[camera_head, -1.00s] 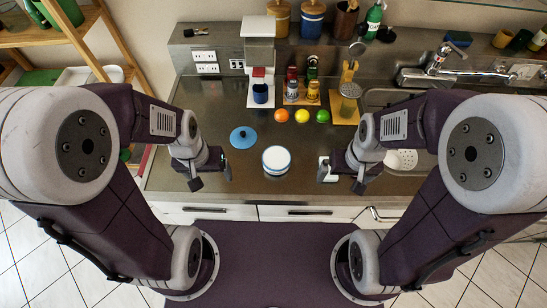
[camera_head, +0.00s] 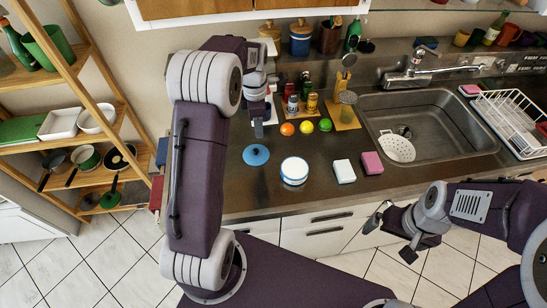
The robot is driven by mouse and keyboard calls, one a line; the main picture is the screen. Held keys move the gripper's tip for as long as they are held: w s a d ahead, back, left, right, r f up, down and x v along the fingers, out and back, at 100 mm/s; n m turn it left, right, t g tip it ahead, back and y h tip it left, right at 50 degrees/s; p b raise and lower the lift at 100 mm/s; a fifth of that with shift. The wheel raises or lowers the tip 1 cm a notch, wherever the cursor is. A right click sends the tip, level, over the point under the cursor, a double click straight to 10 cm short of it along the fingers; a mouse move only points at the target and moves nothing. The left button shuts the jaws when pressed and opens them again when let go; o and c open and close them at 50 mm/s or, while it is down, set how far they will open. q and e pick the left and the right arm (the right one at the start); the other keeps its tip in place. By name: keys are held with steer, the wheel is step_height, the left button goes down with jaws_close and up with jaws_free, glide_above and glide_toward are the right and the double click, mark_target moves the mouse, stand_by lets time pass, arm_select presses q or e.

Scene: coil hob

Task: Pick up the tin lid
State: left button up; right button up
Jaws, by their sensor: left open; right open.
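The blue round lid (camera_head: 256,154) with a dark knob lies flat on the dark counter. The white tin with a blue band (camera_head: 294,172) stands just right of it. My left gripper (camera_head: 258,124) is open and hangs just beyond the lid in the picture, apart from it; my arm partly hides it. My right gripper (camera_head: 391,238) is open and empty, in front of the counter's front edge at the right.
An orange (camera_head: 287,129), a lemon (camera_head: 306,127) and a lime (camera_head: 325,125) sit behind the tin. A white block (camera_head: 344,171) and a pink sponge (camera_head: 372,163) lie right of it. The sink (camera_head: 440,118) is further right. A wooden shelf (camera_head: 130,130) stands left.

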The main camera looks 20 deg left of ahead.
mark_target(256, 150)
arm_select(q)
steer(key=f, duration=0.1)
steer(key=a+f, duration=0.1)
steer(key=f, duration=0.1)
steer(key=shift+s+a+f+g, duration=0.15)
steer(key=shift+a+g, duration=0.15)
steer(key=shift+a+f+n, duration=0.1)
steer(key=shift+f+n, duration=0.05)
steer(key=shift+n, duration=0.15)
steer(key=shift+w+f, duration=0.25)
steer(key=shift+s+f, duration=0.2)
steer(key=shift+f, duration=1.4)
steer(key=f, duration=0.1)
steer(key=f+p, duration=0.1)
steer(key=f, duration=0.2)
steer(key=shift+s+d+f+p, duration=0.2)
steer(key=shift+d+f+p, duration=0.05)
steer(key=shift+f+p, duration=0.15)
steer(key=shift+a+f, duration=0.1)
steer(key=shift+f, duration=0.15)
jaws_close()
